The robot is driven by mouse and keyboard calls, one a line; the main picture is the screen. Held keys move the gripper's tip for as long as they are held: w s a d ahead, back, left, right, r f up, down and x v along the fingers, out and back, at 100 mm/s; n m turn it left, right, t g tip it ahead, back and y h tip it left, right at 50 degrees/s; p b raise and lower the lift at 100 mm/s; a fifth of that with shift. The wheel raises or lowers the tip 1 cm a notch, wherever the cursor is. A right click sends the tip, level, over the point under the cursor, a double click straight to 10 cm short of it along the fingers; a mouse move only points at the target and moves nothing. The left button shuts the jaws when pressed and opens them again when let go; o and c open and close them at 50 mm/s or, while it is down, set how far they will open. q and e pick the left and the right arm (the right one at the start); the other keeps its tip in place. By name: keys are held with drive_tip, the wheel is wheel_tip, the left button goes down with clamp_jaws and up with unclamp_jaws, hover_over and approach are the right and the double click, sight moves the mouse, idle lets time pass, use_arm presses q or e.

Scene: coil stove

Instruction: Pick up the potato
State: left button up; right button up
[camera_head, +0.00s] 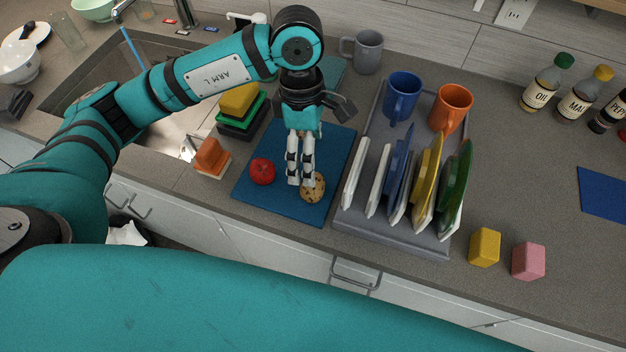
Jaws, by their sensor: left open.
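The potato (313,191) is a small tan, dark-speckled lump on the blue cutting board (335,160), near its front edge. My left gripper (301,183) points down over the board, with its fingertips right at the potato's upper left side. Its fingers are open, and part of the potato is hidden behind them. I cannot tell whether a finger touches it. My right gripper is not in view.
A red tomato-like item (262,171) lies on the board left of the fingers. A grey dish rack (390,236) with plates and mugs stands close on the right. Stacked sponges (238,102) and an orange block (211,154) are at the left, beside the sink.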

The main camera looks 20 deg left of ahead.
sight(312, 196)
use_arm(q)
drive_tip(key=f, duration=0.2)
drive_tip(key=f+p, duration=0.1)
drive_tip(key=f, duration=0.1)
drive_tip(key=shift+s+d, duration=0.25)
drive_tip(key=shift+f+p, duration=0.25)
drive_tip(key=shift+p, duration=0.05)
wheel_tip(312, 196, down, 4)
drive_tip(key=shift+d+r+p, duration=0.1)
drive_tip(key=shift+r+p, duration=0.05)
drive_tip(key=shift+p, duration=0.85)
drive_tip(key=shift+d+f, duration=0.1)
drive_tip(key=shift+f, duration=0.4)
drive_tip(key=c, duration=1.4)
